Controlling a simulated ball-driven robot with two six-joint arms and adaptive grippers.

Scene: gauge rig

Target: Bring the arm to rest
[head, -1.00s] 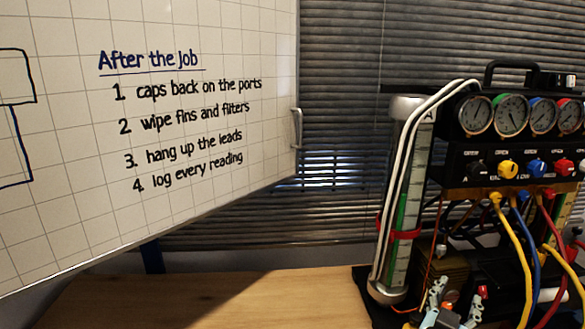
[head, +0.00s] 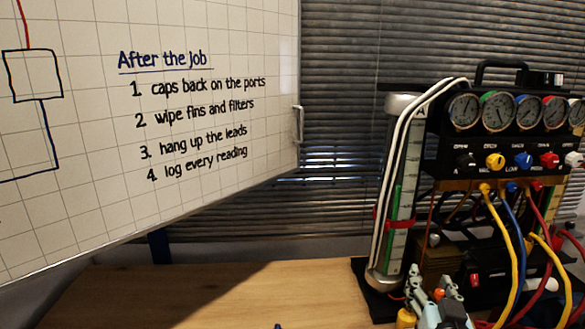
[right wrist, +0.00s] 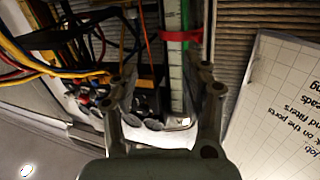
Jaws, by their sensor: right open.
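My right gripper (head: 431,281) shows at the bottom of the head view, low in front of the gauge rig (head: 497,150). In the right wrist view my right gripper (right wrist: 162,84) has its two fingers spread wide apart, with nothing held between them. Beyond the fingers are the rig's clear tube (right wrist: 176,80) with its red strap, and its hoses (right wrist: 25,60). I cannot tell how close the fingers are to the rig. My left gripper is in neither view.
A whiteboard (head: 215,215) with a written list hangs at the left. The wooden bench (head: 230,290) is mostly bare left of the rig's black base (head: 375,290). Yellow, blue and red hoses (head: 512,255) hang in front of the rig. Window blinds (head: 350,75) are behind.

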